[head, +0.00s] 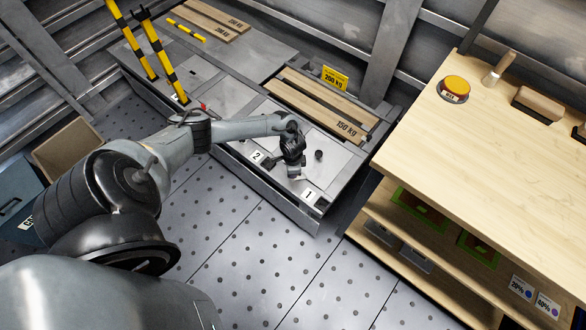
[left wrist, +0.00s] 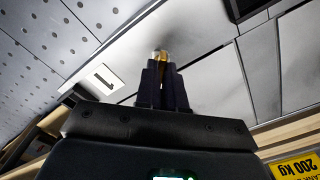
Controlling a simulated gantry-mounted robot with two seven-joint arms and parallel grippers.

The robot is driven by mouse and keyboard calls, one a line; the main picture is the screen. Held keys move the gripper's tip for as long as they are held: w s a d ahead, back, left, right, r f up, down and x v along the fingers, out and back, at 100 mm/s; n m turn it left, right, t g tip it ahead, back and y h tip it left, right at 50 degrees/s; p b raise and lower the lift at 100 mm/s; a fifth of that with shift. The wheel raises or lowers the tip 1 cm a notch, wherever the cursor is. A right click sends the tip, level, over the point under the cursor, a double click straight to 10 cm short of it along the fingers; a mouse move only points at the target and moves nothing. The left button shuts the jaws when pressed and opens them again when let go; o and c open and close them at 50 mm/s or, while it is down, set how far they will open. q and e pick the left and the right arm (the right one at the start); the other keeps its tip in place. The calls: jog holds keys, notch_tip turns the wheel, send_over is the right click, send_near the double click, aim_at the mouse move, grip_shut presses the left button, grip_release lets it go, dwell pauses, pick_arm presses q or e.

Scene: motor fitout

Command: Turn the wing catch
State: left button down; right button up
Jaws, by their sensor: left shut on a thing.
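My left gripper (head: 296,175) reaches down over the grey flatbed near its front edge, between the labels 2 (head: 257,156) and 1 (head: 308,195). In the left wrist view the dark fingers (left wrist: 162,66) are shut on a small brass-coloured piece, which appears to be the wing catch (left wrist: 160,55). Only its tip shows between the fingertips, so its turn angle cannot be told. In the head view the gripper hides the catch. My right gripper is in neither view.
A small black knob (head: 319,154) stands just right of the gripper. Wooden planks (head: 318,105) and a yellow 200 kg sign (head: 335,78) lie behind. A wooden bench (head: 500,140) with a yellow button (head: 456,86) stands at right. The perforated floor (head: 260,260) in front is clear.

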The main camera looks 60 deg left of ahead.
pick_arm(q)
jog(key=m+p, duration=0.1)
jog(key=m, duration=0.3)
jog(key=shift+m, duration=0.3)
jog(key=m+p, duration=0.1)
jog(key=m, duration=0.3)
jog(key=shift+m, duration=0.3)
jog(key=c, duration=1.2)
grip_release()
jog(key=shift+c, duration=0.2)
